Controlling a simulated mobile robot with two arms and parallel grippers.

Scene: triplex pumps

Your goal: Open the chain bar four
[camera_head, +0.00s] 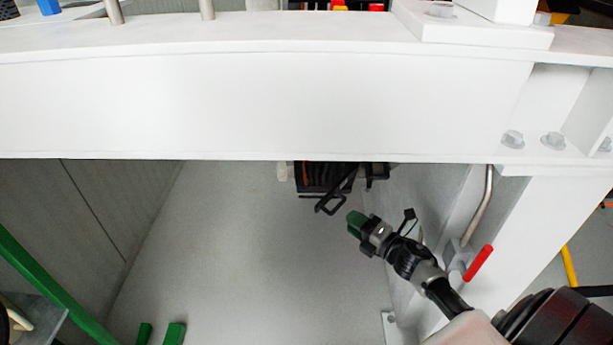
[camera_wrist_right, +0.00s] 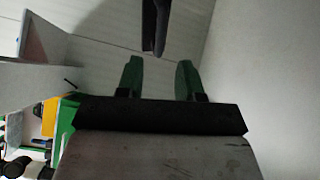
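No part is clearly marked as chain bar four. A black bar-like handle (camera_head: 330,198) sticks out from a dark unit under the white beam. A dark bar (camera_wrist_right: 155,25) also shows in the right wrist view, beyond the fingertips and in line with the gap; I cannot tell if it is the same part. My right gripper (camera_head: 357,224) is just below and right of the black handle, with a visible gap to it. In the wrist view its green fingers (camera_wrist_right: 158,78) are apart with nothing between them. My left gripper (camera_head: 160,334) shows only two separated green fingertips at the bottom edge.
A wide white beam (camera_head: 260,105) crosses above my right gripper. A white post with a red-handled lever (camera_head: 478,263) stands close to my right arm. A green rail (camera_head: 55,285) slopes down at the left. The grey area in the middle is clear.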

